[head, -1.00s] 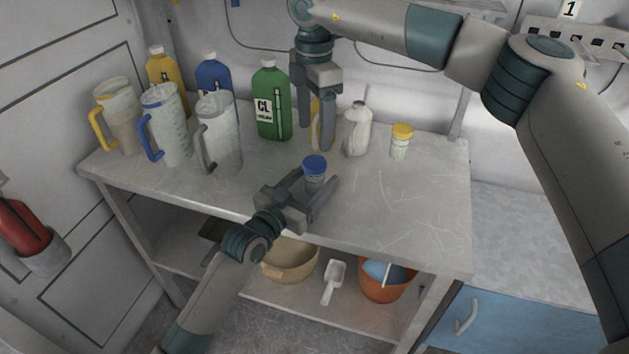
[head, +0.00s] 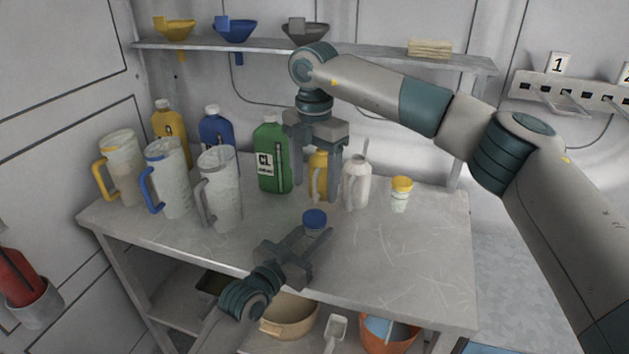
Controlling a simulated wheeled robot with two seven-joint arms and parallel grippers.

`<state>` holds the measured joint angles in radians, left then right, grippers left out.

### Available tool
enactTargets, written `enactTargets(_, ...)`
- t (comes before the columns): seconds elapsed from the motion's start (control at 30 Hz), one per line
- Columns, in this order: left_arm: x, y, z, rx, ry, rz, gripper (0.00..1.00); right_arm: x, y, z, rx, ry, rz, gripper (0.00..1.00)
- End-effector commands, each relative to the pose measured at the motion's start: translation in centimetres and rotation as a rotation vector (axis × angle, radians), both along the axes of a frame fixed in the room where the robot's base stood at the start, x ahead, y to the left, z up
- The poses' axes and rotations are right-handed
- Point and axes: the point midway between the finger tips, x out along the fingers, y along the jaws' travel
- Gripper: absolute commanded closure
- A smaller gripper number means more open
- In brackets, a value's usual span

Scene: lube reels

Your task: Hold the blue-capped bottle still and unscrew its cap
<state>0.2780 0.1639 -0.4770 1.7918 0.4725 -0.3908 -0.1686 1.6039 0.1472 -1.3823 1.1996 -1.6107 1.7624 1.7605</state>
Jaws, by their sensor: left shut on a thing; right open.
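The small bottle with a blue cap (head: 314,218) stands near the middle of the metal table (head: 400,255). My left gripper (head: 309,236) reaches it from the front left and is shut on the bottle's body, below the cap. The cap shows above the fingers, and most of the body is hidden by them. My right gripper (head: 317,196) points straight down over the cap, open, with a finger to each side and nothing between them. Its fingertips look just above or behind the cap; I cannot tell the exact gap.
Behind are a green bottle (head: 271,158), a yellow container (head: 319,163) seen between my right fingers, and a whitish spouted can (head: 356,184). A yellow-capped bottle (head: 401,194) stands right. Several jugs (head: 220,190) stand left. The table's front right is clear.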

Motion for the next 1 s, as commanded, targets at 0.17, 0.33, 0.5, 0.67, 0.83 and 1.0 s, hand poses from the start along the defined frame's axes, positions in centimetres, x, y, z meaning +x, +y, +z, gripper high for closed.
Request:
enactTargets(0.17, 0.0, 0.0, 0.0, 0.0, 0.0, 0.0, 1.0, 0.0, 0.0, 0.0, -0.001, 0.001, 0.004, 0.35)
enactTargets(0.33, 0.0, 0.0, 0.0, 0.0, 0.0, 0.0, 1.0, 0.0, 0.0, -0.1, -0.001, 0.001, 0.003, 0.35)
enactTargets(0.5, 0.0, 0.0, 0.0, 0.0, 0.0, 0.0, 1.0, 0.0, 0.0, -0.9, 0.0, 0.001, 0.002, 0.35)
enactTargets(0.67, 0.0, 0.0, 0.0, 0.0, 0.0, 0.0, 1.0, 0.0, -0.1, -2.4, -0.002, 0.001, 0.002, 0.35)
enactTargets(0.83, 0.0, 0.0, 0.0, 0.0, 0.0, 0.0, 1.0, 0.0, -0.1, -4.6, -0.001, 0.002, 0.001, 0.35)
enactTargets(1.0, 0.0, 0.0, 0.0, 0.0, 0.0, 0.0, 1.0, 0.0, 0.0, -6.6, 0.0, 0.001, 0.001, 0.35)
